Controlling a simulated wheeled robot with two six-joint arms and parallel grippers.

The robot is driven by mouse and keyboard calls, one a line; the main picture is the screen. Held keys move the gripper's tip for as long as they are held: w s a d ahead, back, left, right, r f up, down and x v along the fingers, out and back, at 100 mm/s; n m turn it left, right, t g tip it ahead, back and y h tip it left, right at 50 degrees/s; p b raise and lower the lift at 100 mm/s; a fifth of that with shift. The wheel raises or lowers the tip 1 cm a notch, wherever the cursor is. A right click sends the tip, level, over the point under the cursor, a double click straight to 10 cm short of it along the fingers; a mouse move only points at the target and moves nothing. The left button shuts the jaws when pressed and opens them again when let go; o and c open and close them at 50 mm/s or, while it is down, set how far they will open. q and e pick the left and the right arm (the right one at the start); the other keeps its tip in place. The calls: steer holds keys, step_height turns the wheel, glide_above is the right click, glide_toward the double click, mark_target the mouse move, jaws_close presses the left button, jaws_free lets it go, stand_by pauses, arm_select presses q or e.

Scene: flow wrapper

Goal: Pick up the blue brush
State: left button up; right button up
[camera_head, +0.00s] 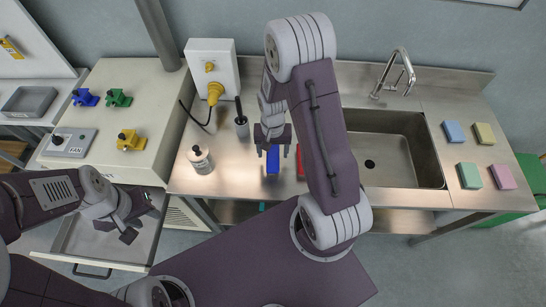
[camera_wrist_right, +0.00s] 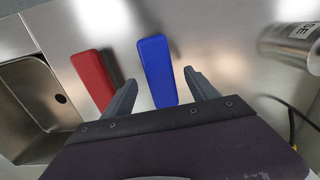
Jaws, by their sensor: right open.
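The blue brush (camera_head: 272,161) lies on the steel counter in the head view, just in front of my right gripper (camera_head: 273,148). In the right wrist view the blue brush (camera_wrist_right: 157,70) lies lengthwise, its near end between the two spread fingers of the right gripper (camera_wrist_right: 160,84). The right gripper is open and holds nothing; whether its fingers are at the brush's height is unclear. My left gripper (camera_head: 125,224) is over the open drawer at the left, and its finger opening is not clear.
A red brush (camera_wrist_right: 92,78) lies close beside the blue one. The sink (camera_head: 400,150) is to the right, with several coloured sponges beyond it. A labelled bottle (camera_head: 201,160) and a dark-handled tool in a steel cup (camera_head: 241,125) stand left. The open drawer (camera_head: 75,243) is at lower left.

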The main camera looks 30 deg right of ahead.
mark_target(273, 156)
step_height(273, 156, down, 3)
steer(key=shift+r, duration=0.15)
steer(key=shift+w+d+f, duration=0.1)
steer(key=shift+w+f, duration=0.05)
steer(key=shift+f, duration=0.25)
steer(key=c, duration=0.9)
jaws_close()
steer(key=shift+r, duration=0.55)
step_height(273, 156, up, 3)
steer(key=shift+f, duration=0.1)
steer(key=s+r+b, duration=0.7)
steer(key=s, duration=0.5)
steer(key=shift+r, duration=0.15)
